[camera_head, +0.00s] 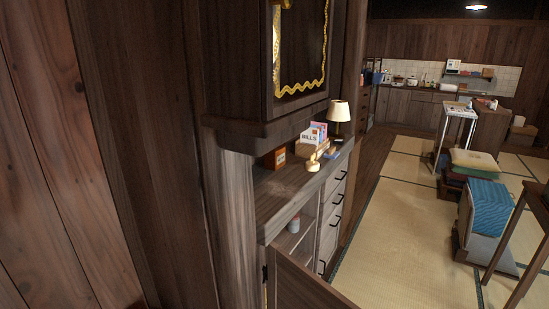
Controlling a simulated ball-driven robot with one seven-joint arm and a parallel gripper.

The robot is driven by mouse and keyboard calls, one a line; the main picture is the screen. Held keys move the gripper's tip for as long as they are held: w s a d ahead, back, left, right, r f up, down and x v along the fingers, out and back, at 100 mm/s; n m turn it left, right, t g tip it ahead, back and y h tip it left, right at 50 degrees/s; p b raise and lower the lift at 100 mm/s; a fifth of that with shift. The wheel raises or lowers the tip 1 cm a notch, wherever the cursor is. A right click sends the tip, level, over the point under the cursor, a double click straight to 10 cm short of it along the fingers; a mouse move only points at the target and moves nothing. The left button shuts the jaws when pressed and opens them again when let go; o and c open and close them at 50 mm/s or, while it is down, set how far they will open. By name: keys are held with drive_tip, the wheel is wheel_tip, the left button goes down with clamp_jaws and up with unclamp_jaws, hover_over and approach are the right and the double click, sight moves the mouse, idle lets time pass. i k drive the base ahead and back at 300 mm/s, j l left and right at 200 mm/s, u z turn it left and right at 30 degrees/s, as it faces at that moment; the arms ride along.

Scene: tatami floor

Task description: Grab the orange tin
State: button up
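A small orange-brown container (275,157), which looks like the orange tin, stands on the top of a wooden cabinet (275,193). It is at the back left of that top, under the overhanging dark cupboard. It is small in the picture, so its exact shape and any label are hard to tell. My gripper is not in view.
A box marked BILLS (312,135), a pale knobbed object (314,161) and a lamp (339,113) share the cabinet top. The dark cupboard (240,60) overhangs it. A low door (300,288) stands open. Stacked cushions (473,160) sit right; tatami (400,220) is clear.

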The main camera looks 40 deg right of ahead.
sight(276, 159)
drive_tip(key=l+u, duration=0.3)
drive_tip(key=u, duration=0.15)
drive_tip(key=l+u, duration=0.3)
drive_tip(key=u, duration=0.15)
drive_tip(key=k+l+u, duration=0.15)
drive_tip(key=u, duration=0.3)
drive_tip(key=k+l+u, duration=0.15)
drive_tip(key=l+u, duration=0.15)
drive_tip(key=u, duration=0.15)
drive_tip(key=k+l+u, duration=0.15)
drive_tip(key=u, duration=0.3)
drive_tip(key=k+l+u, duration=0.1)
drive_tip(key=u, duration=0.4)
drive_tip(key=k+u, duration=0.3)
drive_tip(key=u, duration=0.15)
drive_tip(key=k+l+u, duration=0.1)
drive_tip(key=k+u, duration=0.4)
drive_tip(key=k, duration=0.15)
drive_tip(key=k+l+z, duration=0.6)
drive_tip(key=k+j, duration=0.05)
drive_tip(key=j, duration=0.05)
